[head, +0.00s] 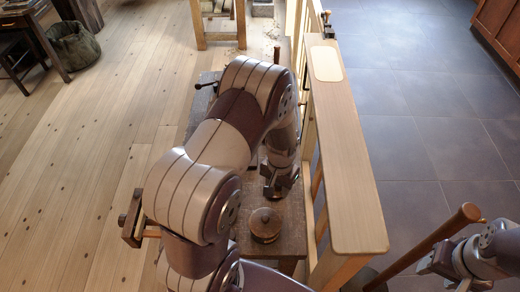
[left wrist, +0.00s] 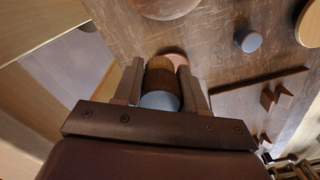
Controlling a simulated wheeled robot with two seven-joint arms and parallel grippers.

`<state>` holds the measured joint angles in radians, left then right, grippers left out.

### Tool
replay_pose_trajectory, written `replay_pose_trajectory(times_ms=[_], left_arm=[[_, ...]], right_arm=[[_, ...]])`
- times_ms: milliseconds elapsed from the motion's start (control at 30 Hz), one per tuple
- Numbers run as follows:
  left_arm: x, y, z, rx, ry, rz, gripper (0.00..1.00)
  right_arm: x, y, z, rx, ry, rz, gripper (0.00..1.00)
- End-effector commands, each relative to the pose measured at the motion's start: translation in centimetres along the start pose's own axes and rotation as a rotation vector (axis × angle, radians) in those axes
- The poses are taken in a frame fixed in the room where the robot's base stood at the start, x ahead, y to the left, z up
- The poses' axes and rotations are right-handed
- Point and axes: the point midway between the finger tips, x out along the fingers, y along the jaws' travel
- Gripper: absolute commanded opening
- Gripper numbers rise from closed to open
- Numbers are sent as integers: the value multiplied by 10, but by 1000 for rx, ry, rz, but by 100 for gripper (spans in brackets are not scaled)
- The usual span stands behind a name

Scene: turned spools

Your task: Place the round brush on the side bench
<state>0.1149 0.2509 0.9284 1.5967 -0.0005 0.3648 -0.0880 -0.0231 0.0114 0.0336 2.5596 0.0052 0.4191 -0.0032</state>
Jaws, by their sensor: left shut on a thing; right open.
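My left gripper (head: 280,184) is low over the dark worn bench (head: 290,213). In the left wrist view its fingers (left wrist: 162,72) are shut on a short round piece with a brown wooden band and a blue-grey end, which looks like the round brush (left wrist: 160,82). Its far end is close to the bench top; I cannot tell whether it touches. In the head view my arm and gripper hide it. A long narrow wooden top with a pale pad (head: 326,63), likely the side bench (head: 345,150), runs to the right. My right gripper (head: 436,262) is open and empty at lower right.
A round lidded wooden pot (head: 265,223) stands on the dark bench near my left gripper. A blue-grey knob (left wrist: 248,40) and a pale round disc (left wrist: 309,24) show in the left wrist view. A slanting wooden pole (head: 425,247) stands beside my right gripper.

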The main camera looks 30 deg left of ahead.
Motion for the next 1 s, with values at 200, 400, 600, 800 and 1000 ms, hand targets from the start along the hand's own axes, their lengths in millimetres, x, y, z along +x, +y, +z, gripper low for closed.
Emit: replay_pose_trajectory(times_ms=[200,400,600,800,1000], left_arm=[[43,0,1,0,-3,0,7],[80,0,1,0,-4,0,7],[85,0,1,0,-1,0,7],[89,0,1,0,-1,0,7],[88,0,1,0,-1,0,66]], right_arm=[[-3,0,0,0,0,0,52],[-3,0,0,0,0,0,52],[-3,0,0,0,0,0,52],[0,0,0,0,0,0,52],[-1,0,0,0,0,0,52]])
